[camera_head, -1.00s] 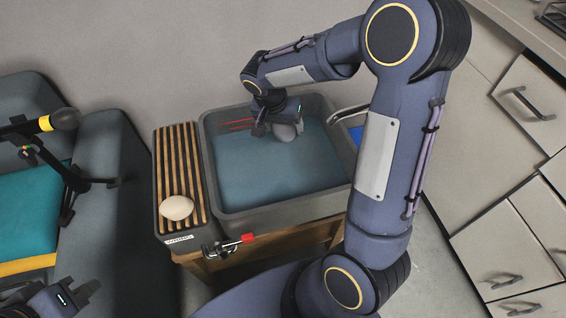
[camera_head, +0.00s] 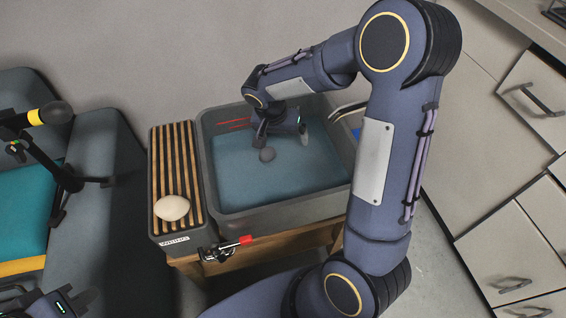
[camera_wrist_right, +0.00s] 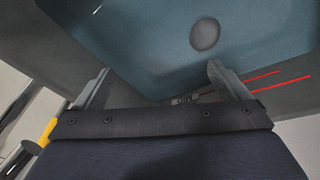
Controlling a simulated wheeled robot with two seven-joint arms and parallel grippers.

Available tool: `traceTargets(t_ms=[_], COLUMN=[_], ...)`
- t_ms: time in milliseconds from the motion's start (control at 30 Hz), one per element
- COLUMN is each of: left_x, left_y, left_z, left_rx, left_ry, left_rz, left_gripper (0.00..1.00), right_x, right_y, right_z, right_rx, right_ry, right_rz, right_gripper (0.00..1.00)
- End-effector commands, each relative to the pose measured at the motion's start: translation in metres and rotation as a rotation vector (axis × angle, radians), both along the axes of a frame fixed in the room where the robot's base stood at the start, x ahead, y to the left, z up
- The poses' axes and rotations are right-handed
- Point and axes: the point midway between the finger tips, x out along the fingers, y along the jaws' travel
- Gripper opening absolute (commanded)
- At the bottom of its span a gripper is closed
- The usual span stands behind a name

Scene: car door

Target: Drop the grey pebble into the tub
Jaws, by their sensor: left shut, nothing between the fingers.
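The grey pebble (camera_head: 267,155) is inside the tub (camera_head: 270,212), below my right gripper (camera_head: 272,138) and apart from it. The tub is grey with blue-green water or floor inside. I cannot tell whether the pebble rests on the bottom. In the right wrist view the pebble (camera_wrist_right: 205,34) lies beyond the spread, empty fingers of my right gripper (camera_wrist_right: 158,82). My left gripper (camera_head: 50,304) is at the bottom left corner, partly cut off by the frame, shut and empty, far from the tub.
A pale egg-shaped stone (camera_head: 172,208) sits on the slatted wooden rack (camera_head: 176,150) left of the tub. A red-handled clamp (camera_head: 228,249) is at the tub's front edge. A dark grey seat (camera_head: 100,150) stands at the left, drawers (camera_head: 535,100) at the right.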

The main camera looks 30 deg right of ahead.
Motion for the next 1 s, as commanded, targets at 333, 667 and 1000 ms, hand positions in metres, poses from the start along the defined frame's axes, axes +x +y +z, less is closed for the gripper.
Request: traceTargets(t_ms=[333,667,1000], left_x=[0.0,0.0,0.0], left_y=[0.0,0.0,0.0], left_z=[0.005,0.02,0.022], left_rx=[0.0,0.0,0.0], left_ry=[0.0,0.0,0.0], left_rz=[0.0,0.0,0.0], left_gripper=[0.0,0.0,0.0], right_x=[-0.001,-0.005,-0.006], right_y=[0.004,0.018,0.021], right_z=[0.013,0.065,0.075], right_rx=[0.001,0.0,0.0], right_ry=[-0.002,-0.003,0.0], right_rz=[0.002,0.001,0.0], right_gripper=[0.95,0.95,0.95])
